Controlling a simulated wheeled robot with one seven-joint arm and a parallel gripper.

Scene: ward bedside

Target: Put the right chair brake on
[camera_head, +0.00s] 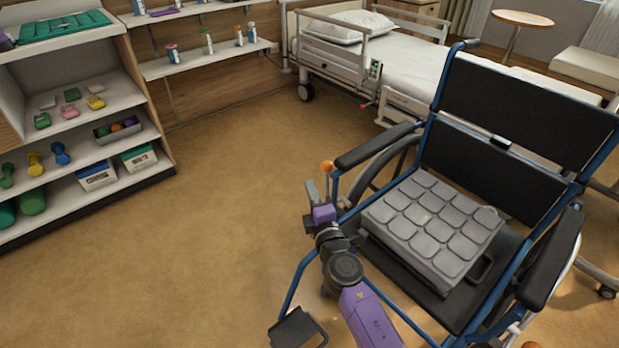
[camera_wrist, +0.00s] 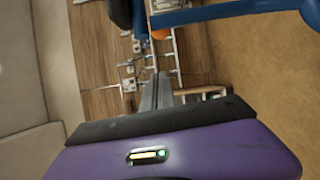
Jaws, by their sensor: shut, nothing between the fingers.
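The wheelchair (camera_head: 450,190) has a blue frame and black seat, back and armrests. On its picture-left side, in front of the armrest, a brake lever with an orange knob (camera_head: 327,166) stands about upright. My gripper (camera_head: 311,188) is shut and empty, just left of and slightly below the knob. I cannot tell whether it touches the lever. In the wrist view the grey fingers (camera_wrist: 158,88) are together. An orange patch, probably the knob (camera_wrist: 160,33), lies beyond them, beside a blue frame tube (camera_wrist: 235,13). The lever's lower part is hidden behind my gripper.
A grey padded cushion (camera_head: 430,220) lies on the seat. A black footrest (camera_head: 298,328) sticks out in front. Shelves (camera_head: 75,135) with dumbbells and boxes stand at the left, a bed (camera_head: 410,75) behind. The floor (camera_head: 210,240) left of the chair is clear.

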